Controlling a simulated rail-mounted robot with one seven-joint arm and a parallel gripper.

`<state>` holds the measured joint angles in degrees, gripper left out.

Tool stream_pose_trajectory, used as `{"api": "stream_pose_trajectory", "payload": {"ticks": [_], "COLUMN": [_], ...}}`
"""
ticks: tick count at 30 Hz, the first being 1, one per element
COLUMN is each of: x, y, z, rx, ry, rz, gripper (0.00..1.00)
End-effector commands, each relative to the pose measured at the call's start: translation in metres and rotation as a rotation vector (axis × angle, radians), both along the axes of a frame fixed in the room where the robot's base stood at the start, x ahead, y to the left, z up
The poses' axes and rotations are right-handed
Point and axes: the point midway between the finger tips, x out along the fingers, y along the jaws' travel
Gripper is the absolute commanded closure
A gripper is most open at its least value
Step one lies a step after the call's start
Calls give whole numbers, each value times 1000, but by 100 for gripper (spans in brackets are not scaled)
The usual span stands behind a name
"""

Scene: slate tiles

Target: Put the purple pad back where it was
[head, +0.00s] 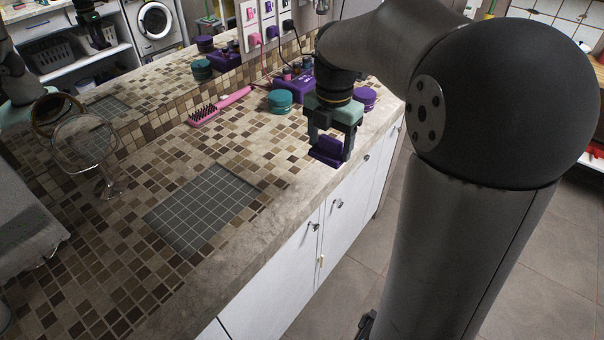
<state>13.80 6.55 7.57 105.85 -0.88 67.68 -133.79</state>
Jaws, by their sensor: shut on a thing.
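The purple pad (327,150) is a small dark purple block between the fingers of my gripper (328,149). My gripper is shut on it, pointing down near the front edge of the counter. I cannot tell whether the pad touches the counter or is held above it. A grey gridded mat (203,209) lies flat and bare on the counter, to the left of and nearer than the gripper.
A round mirror (84,145) stands at left. A mirrored wall runs behind. The counter around the mat is clear.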

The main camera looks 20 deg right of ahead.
Motion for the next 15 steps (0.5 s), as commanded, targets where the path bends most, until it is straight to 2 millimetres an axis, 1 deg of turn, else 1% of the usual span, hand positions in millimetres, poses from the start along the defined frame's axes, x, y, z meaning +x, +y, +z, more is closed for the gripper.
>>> {"api": "stream_pose_trajectory", "payload": {"ticks": [2,4,11,13,15], "x": [5,16,69,85,94], "y": [3,8,29,36,39], "z": [-4,-9,-33,-41,-58], "rx": [0,0,1,1,-1], "ry": [3,3,4,4,6], "rz": [7,8,9,8,7], "gripper": [52,52,52,52,52]}}
